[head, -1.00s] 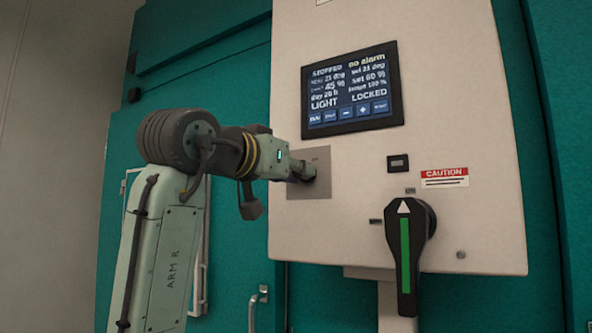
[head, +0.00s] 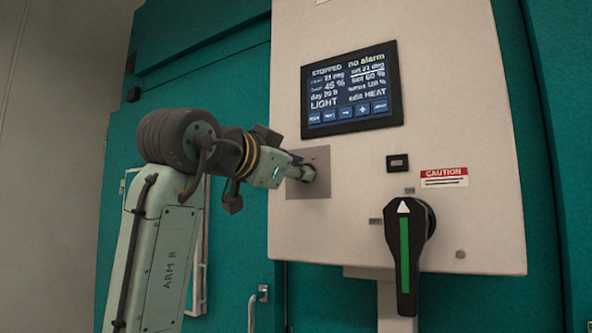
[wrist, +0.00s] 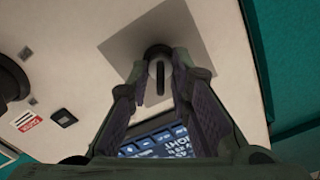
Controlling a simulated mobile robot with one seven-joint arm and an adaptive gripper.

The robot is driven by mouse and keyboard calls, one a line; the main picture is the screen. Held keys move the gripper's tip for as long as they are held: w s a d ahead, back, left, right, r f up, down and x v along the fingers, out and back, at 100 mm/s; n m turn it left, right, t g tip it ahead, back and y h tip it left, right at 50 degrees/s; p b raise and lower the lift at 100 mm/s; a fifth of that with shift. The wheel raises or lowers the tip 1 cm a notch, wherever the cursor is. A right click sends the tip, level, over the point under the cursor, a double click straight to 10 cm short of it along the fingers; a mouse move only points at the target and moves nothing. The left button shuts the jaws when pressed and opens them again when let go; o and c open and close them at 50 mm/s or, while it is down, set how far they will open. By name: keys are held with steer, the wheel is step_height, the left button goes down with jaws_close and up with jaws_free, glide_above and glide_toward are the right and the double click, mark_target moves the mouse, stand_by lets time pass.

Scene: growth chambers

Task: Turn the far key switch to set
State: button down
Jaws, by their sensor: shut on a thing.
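The key switch (head: 308,173) sits on a grey square plate (head: 322,191) on the pale cabinet front, left of centre and below the display. In the wrist view the key switch (wrist: 159,62) is a round barrel with a dark upright bar (wrist: 160,78), between my fingertips. My gripper (head: 299,171) is shut on the key switch; it also shows in the wrist view (wrist: 160,66). The fingers partly hide the key in the head view. The display (head: 350,88) reads STOPPED, no alarm and "edit HEAT".
A large black rotary handle (head: 405,250) with a green stripe stands out at the lower right. A small black module (head: 398,163) and a caution label (head: 444,177) are above it. A teal wall (head: 230,75) lies behind.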

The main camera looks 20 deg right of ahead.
steer(key=shift+r, duration=0.1)
steer(key=c, duration=1.8)
jaws_free()
steer(key=shift+a, duration=0.1)
steer(key=v, duration=1.2)
